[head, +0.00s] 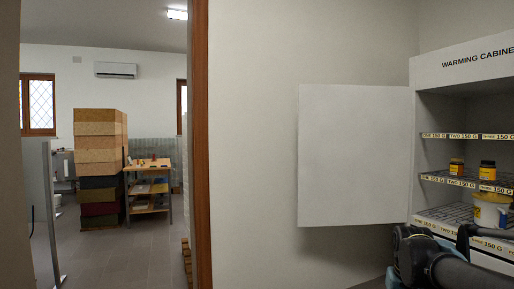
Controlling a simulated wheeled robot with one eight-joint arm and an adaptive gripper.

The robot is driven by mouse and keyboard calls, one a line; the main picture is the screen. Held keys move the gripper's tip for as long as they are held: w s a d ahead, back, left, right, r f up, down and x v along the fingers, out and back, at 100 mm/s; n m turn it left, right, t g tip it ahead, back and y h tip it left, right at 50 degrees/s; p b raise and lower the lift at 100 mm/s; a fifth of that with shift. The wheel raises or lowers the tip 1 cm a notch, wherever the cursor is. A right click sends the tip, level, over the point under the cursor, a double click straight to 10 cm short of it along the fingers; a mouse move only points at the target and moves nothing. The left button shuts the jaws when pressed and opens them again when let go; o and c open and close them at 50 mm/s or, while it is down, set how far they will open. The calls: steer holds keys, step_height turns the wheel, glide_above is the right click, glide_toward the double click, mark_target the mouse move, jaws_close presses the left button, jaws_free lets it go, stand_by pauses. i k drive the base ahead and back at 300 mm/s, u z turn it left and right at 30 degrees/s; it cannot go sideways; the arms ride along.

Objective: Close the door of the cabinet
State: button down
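The warming cabinet (461,64) stands at the right edge of the head view, partly cut off. Its white door (354,155) hangs wide open to the left, out along the wall. Wire shelves inside hold small jars (487,170) and a white tub (491,210). Part of my dark arm shows at the lower right, in front of the cabinet's lower part and apart from the door in the picture. My gripper's fingertips are not in view.
A wooden door frame (202,150) stands left of centre. Through it are a tall stack of coloured boxes (98,142) and a small table with shelves (148,170). The grey floor (130,256) in that doorway looks clear.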

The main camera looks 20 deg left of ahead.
mark_target(354, 141)
steer(key=u, duration=0.2)
steer(key=k, duration=0.5)
steer(key=u, duration=0.65)
steer(key=i, duration=0.95)
steer(key=z, duration=0.1)
